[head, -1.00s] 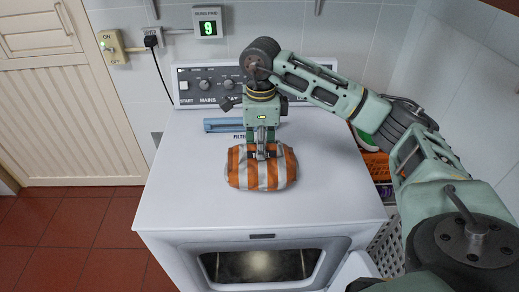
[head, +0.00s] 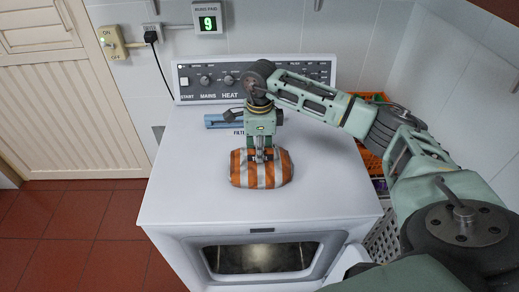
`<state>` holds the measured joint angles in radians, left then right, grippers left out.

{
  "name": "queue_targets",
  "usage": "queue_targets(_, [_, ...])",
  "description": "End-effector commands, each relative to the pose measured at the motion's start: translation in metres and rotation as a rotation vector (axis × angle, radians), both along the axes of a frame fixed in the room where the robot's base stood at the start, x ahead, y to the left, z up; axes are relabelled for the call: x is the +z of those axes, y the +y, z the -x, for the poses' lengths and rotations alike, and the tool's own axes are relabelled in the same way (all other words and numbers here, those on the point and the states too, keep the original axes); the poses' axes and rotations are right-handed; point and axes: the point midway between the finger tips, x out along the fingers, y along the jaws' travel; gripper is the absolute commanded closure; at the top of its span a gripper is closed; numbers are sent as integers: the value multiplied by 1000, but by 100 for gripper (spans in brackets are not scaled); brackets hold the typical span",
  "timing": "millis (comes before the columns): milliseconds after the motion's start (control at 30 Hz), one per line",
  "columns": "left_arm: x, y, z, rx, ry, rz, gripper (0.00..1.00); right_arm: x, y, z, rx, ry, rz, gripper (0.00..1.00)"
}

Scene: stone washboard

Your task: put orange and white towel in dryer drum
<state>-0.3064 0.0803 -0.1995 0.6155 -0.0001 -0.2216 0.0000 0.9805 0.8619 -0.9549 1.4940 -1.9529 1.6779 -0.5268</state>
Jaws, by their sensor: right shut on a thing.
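The orange and white striped towel (head: 262,175) is a rounded bundle on the white top of the dryer (head: 190,200). My right gripper (head: 261,155) points down from above and is shut on the towel's upper middle. I cannot tell whether the towel is touching the top or just clear of it. The dryer's front opening (head: 258,258) shows the lit inside of the drum below the top's front edge. The dryer door (head: 345,262) stands open at the right of the opening. My left gripper is not in view.
The control panel (head: 215,82) runs along the dryer's back, with a blue filter handle (head: 222,121) before it. An orange basket (head: 371,160) and a white perforated basket (head: 384,238) stand to the right, partly behind my arm. Red floor tiles (head: 65,235) lie clear at left.

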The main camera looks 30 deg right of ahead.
Motion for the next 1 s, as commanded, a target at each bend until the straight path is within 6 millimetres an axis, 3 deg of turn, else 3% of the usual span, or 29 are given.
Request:
queue_targets(33, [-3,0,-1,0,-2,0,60,-1,0,-1,0,-3,-1,100])
queue_targets(67, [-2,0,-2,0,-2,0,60,-2,0,0,0,0,0,78])
queue_targets(267, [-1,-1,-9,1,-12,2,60,-1,0,0,0,0,0,61])
queue_targets(667, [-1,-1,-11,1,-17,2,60,4,0,-1,0,-2,0,61])
queue_targets(767, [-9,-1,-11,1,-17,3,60,17,0,-2,0,-6,-1,61])
queue_targets(1000, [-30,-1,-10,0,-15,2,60,68,0,-2,-1,-7,0,61])
